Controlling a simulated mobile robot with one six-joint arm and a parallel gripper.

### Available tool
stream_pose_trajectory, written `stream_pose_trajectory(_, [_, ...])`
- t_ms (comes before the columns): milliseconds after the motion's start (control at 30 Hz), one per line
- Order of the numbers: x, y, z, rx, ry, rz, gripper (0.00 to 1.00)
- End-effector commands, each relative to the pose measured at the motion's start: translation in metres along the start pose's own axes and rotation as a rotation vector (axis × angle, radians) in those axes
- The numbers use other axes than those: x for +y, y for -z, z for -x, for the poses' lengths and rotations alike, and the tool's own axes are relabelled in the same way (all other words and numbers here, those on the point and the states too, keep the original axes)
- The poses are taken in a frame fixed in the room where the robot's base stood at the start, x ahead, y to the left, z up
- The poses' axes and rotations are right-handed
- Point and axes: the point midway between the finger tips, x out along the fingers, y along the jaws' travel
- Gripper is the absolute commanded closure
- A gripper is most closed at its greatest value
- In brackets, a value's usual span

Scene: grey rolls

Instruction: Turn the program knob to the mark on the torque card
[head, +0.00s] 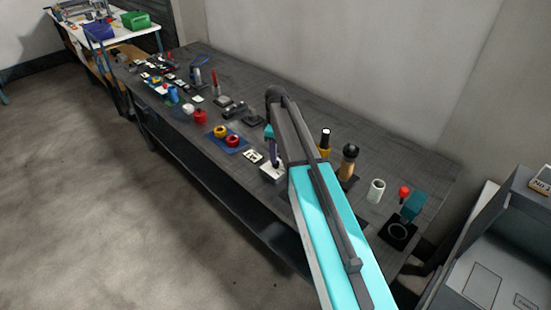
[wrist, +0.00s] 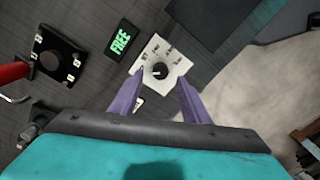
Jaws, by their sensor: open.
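The program knob (wrist: 159,70) is a small black round knob on a white panel (wrist: 178,65) with printed labels around it. A pale pointer line shows on the knob, too small to read exactly. My gripper (wrist: 160,84) is open, its two purple fingers on either side of the panel's near part, with the knob between and just beyond the tips; contact cannot be told. In the head view my gripper (head: 272,155) hangs over the white box (head: 272,173). A small white card (wrist: 139,104) is partly hidden by the left finger; whether it is the torque card I cannot tell.
A black display reading FREE in green (wrist: 121,40) lies left of the panel. Farther left is a black dial plate (wrist: 50,62) beside a red part (wrist: 12,73).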

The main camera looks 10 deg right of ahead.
Motion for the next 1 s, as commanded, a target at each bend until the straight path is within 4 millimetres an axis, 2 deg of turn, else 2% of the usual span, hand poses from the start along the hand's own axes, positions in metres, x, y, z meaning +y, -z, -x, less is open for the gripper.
stream_pose_trajectory(400, [-0.001, 0.001, -0.038, -0.001, 0.001, 0.001, 0.57])
stream_pose_trajectory(867, [-0.001, 0.001, -0.045, 0.000, 0.000, 0.002, 0.57])
stream_pose_trajectory(1000, [-0.001, 0.001, -0.045, 0.000, 0.000, 0.002, 0.78])
